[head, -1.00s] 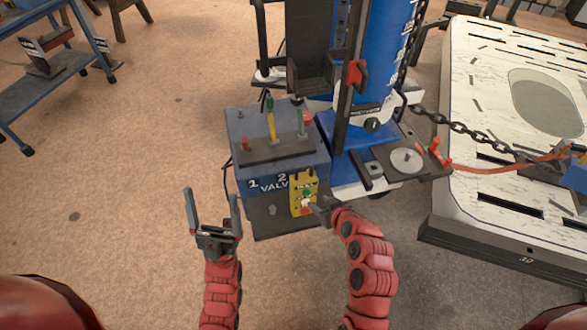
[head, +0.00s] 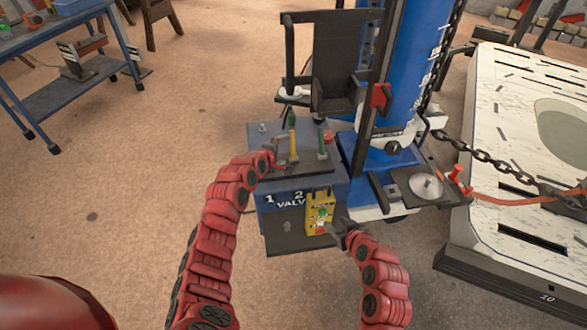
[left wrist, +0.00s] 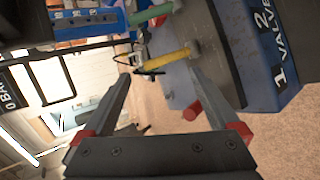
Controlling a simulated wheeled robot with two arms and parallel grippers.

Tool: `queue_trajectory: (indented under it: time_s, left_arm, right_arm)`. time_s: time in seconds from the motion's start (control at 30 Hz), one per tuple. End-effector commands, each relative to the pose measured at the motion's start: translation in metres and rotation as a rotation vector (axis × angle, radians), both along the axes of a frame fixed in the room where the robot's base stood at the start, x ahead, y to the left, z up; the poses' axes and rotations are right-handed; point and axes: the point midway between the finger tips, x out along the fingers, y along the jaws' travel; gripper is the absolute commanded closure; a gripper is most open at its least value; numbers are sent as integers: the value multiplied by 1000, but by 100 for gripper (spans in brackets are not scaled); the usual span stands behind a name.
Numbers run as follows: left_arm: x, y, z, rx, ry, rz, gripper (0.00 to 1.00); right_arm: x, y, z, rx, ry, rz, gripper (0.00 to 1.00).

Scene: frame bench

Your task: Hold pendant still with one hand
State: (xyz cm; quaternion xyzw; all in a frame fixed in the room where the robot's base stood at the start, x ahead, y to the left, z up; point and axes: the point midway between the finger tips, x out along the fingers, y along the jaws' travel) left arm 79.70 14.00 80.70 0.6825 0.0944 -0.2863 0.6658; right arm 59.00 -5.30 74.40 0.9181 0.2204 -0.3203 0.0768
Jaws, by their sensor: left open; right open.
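The yellow pendant (head: 320,212), with green and red buttons, is upright against the front of the blue valve box in the head view. My right gripper (head: 338,231) is open at the pendant's lower right edge; I cannot tell whether it touches. My left gripper (head: 279,157) is open above the left part of the box top, beside the yellow-handled lever (head: 292,145). In the left wrist view, its open fingers (left wrist: 165,85) point toward the yellow lever (left wrist: 167,60), with nothing held between them. The pendant does not show in that view.
The green lever (head: 322,146) stands right of the yellow one. The valve box (head: 275,215) adjoins a blue column (head: 405,70). A chain (head: 480,156) and a white slotted slab (head: 490,120) are at right. Open floor (head: 110,200) lies at left.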

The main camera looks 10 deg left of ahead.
Motion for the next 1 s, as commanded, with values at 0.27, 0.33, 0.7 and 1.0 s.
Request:
queue_trajectory:
  time_s: [0.27,0.33,0.7,1.0]
  left_arm:
    - [-43,-30,23,-187,543,142,5]
    - [-62,-36,33,-235,666,193,5]
    - [-126,-56,61,-355,996,334,5]
    - [-123,-68,29,-357,1005,338,5]
  right_arm:
    - [0,0,0,0,0,0,50]
    - [0,0,0,0,0,0,50]
    - [0,0,0,0,0,0,50]
    - [0,0,0,0,0,0,50]
